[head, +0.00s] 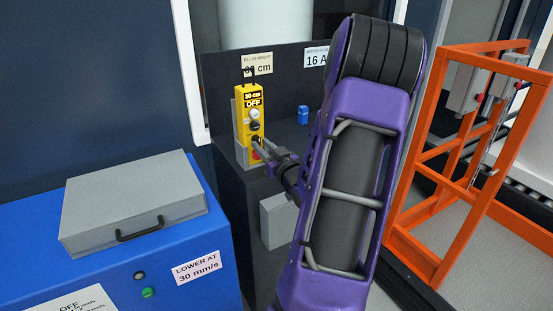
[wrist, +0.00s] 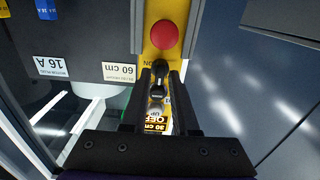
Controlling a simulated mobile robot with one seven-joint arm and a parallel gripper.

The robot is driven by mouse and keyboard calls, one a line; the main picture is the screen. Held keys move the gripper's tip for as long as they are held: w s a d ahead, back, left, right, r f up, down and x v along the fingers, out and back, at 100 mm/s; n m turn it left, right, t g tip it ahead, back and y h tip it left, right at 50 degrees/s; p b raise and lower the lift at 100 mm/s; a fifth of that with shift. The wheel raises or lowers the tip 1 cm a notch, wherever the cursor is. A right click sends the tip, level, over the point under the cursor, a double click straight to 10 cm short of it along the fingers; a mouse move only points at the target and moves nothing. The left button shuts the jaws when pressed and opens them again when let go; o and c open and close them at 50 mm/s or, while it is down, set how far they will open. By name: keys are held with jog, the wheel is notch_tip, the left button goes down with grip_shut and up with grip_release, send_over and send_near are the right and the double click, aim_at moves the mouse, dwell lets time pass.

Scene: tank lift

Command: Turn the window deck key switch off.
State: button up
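The yellow control box (head: 243,125) stands upright on the dark deck and reads "30 cm" and "OFF". In the wrist view its display (wrist: 156,128) shows upside down below a pale knob and a black knob. A black key switch (wrist: 160,68) sits beside an upside-down "ON" mark, just below a red button (wrist: 165,34). My gripper (head: 256,145) is at the lower front of the box. In the wrist view, my gripper's (wrist: 161,72) two fingertips are on either side of the key switch. I cannot tell whether they touch it. The fingers partly hide the box.
A "60 cm" label (head: 257,64) and a "16 A" label (head: 316,57) are behind. A blue cabinet (head: 60,240) with a grey case (head: 132,200) is left. An orange frame (head: 440,190) is right.

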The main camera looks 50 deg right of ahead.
jog(key=p+v, duration=1)
jog(key=v, duration=0.6)
jog(key=shift+s, duration=0.35)
